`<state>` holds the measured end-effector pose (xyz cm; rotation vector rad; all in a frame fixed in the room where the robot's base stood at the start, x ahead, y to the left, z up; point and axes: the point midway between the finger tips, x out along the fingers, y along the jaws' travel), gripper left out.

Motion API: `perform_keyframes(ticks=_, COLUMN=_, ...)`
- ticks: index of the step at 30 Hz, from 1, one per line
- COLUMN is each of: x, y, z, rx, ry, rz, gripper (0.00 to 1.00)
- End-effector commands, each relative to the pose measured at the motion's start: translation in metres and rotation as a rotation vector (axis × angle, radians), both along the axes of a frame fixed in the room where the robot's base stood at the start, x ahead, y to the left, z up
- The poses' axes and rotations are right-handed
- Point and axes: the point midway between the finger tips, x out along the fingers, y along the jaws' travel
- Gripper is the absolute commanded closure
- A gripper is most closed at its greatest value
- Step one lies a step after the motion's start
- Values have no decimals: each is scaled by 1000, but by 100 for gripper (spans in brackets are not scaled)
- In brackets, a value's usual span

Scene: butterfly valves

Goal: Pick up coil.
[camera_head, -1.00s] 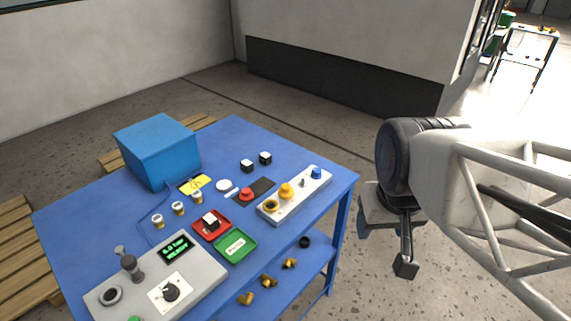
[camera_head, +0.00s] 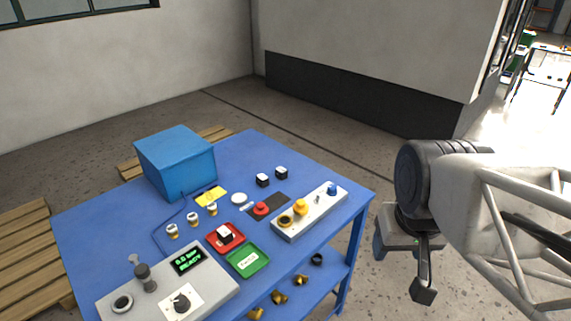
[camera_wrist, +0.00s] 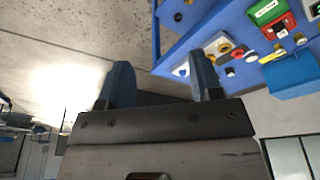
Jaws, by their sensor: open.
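The coil is not labelled; small black cubes with white tops may be coils. Two of them, one cube (camera_head: 262,180) and another cube (camera_head: 281,172), stand near the table's far right edge in the head view. A similar cube (camera_head: 225,232) sits in the red tray (camera_head: 213,245). My gripper (camera_wrist: 163,76) is open and empty in the wrist view, with its two blue-grey fingers apart. In the head view it hangs over the floor to the right of the table, away from the cubes.
The blue table (camera_head: 120,222) carries a blue box (camera_head: 175,165), a control panel (camera_head: 215,285), a green tray (camera_head: 247,260) and a button strip (camera_head: 312,212). Brass parts (camera_head: 300,280) lie on the lower shelf. Floor right of the table is clear.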

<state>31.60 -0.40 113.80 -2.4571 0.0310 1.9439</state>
Motion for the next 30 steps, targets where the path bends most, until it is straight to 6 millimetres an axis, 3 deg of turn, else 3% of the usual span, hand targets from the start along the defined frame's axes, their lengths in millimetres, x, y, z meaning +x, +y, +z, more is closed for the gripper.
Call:
perform_keyframes(ticks=23, x=0, y=0, z=0, rx=0, ry=0, rz=0, gripper=36)
perform_keyframes(ticks=30, x=14, y=2, z=5, rx=-2, ry=5, rz=17, gripper=36)
